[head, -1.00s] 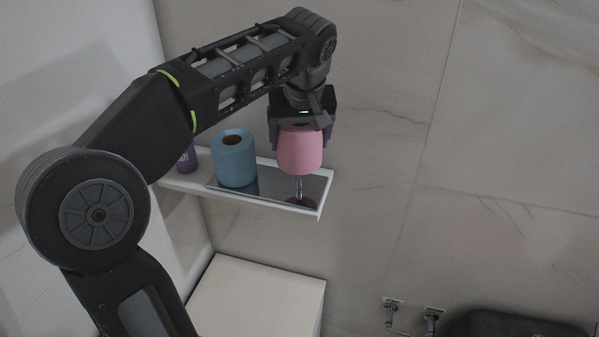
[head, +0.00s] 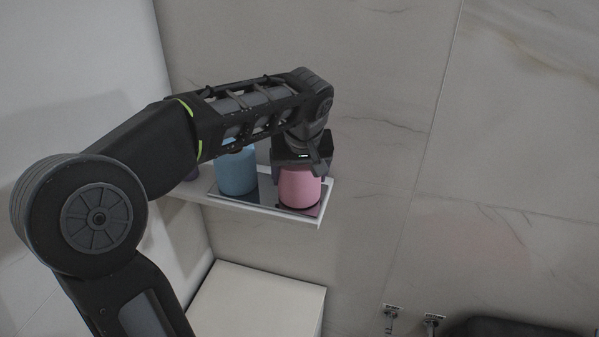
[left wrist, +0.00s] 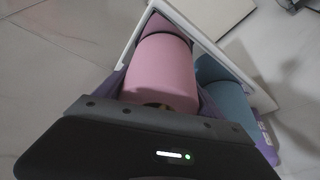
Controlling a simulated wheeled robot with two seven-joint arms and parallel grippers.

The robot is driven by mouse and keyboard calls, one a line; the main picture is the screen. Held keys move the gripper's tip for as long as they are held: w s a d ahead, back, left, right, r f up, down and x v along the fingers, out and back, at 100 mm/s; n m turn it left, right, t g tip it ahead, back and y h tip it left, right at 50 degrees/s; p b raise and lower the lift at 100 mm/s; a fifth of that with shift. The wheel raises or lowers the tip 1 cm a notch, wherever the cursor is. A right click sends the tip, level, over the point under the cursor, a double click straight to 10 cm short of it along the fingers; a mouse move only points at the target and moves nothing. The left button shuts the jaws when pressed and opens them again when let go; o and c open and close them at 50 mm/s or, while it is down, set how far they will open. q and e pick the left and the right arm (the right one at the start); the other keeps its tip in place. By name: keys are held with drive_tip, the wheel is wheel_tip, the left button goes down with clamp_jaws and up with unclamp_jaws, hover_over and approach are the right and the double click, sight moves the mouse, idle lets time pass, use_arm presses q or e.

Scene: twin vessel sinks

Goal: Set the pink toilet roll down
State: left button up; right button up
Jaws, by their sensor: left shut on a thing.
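The pink toilet roll (head: 299,188) is upright at the right end of a dark glossy tray (head: 265,194) on the white shelf. Its lower end is down at the tray; I cannot tell for certain whether it touches. My left gripper (head: 301,172) is above it, pointing down, and shut on its upper part. In the left wrist view the pink roll (left wrist: 160,75) sits between the fingers (left wrist: 160,92), with part of its core hole showing. My right gripper is in neither view.
A blue roll (head: 237,172) stands on the tray to the left of the pink one, partly behind my arm. A purple item (left wrist: 265,140) is beyond it. The white shelf (head: 262,212) ends just right of the pink roll. A white cabinet top (head: 262,297) lies below.

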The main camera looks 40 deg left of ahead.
use_arm(q)
drive_tip(key=shift+f, duration=0.1)
drive_tip(key=o, duration=1)
drive_tip(key=shift+f, duration=0.1)
drive_tip(key=shift+c, duration=0.2)
drive_tip(key=o, duration=0.4)
drive_tip(key=shift+o, duration=0.2)
